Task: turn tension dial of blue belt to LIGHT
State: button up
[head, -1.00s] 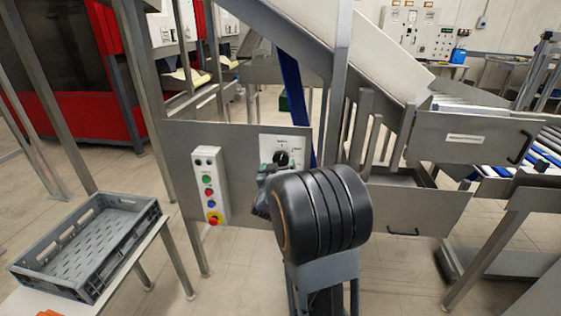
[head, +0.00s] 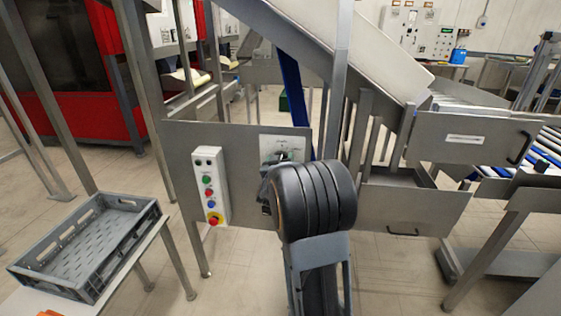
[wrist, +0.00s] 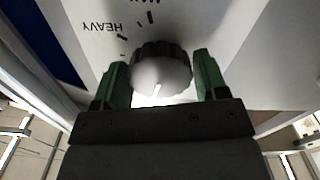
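The tension dial (wrist: 160,68) is a dark ribbed knob with a pale face and a white mark pointing down in the wrist view. Beside it the white plate reads HEAVY (wrist: 100,27), upside down, with another label cut off at the top edge. My gripper (wrist: 163,82) has its green fingers on either side of the knob, with a thin gap at the right finger; contact at the left cannot be told. In the head view my gripper (head: 279,160) is at the white dial plate (head: 270,142), and the knob is mostly hidden. No LIGHT label is readable.
A button box (head: 210,187) with a red-yellow stop button is left of the dial on the grey panel (head: 180,140). A blue strip (head: 291,100) runs behind the panel. A grey crate (head: 90,245) stands on a bench at left. Drawer-like metal boxes (head: 470,150) stand at right.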

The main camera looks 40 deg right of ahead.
jog(key=c, duration=0.5)
jog(key=shift+f+m+b, duration=0.15)
jog(key=shift+m+b, duration=0.15)
jog(key=shift+b, duration=0.2)
jog(key=shift+m+b, duration=0.3)
jog(key=shift+b, duration=0.05)
jog(key=m+b, duration=0.3)
jog(key=shift+f+b, duration=0.1)
jog(key=shift+b, duration=0.25)
jog(key=m+b, duration=0.3)
jog(key=m, duration=0.1)
jog(key=shift+b, duration=0.3)
jog(key=shift+r+m, duration=0.2)
jog(key=shift+m, duration=0.2)
jog(key=shift+m+b, duration=0.3)
jog(key=shift+b, duration=0.05)
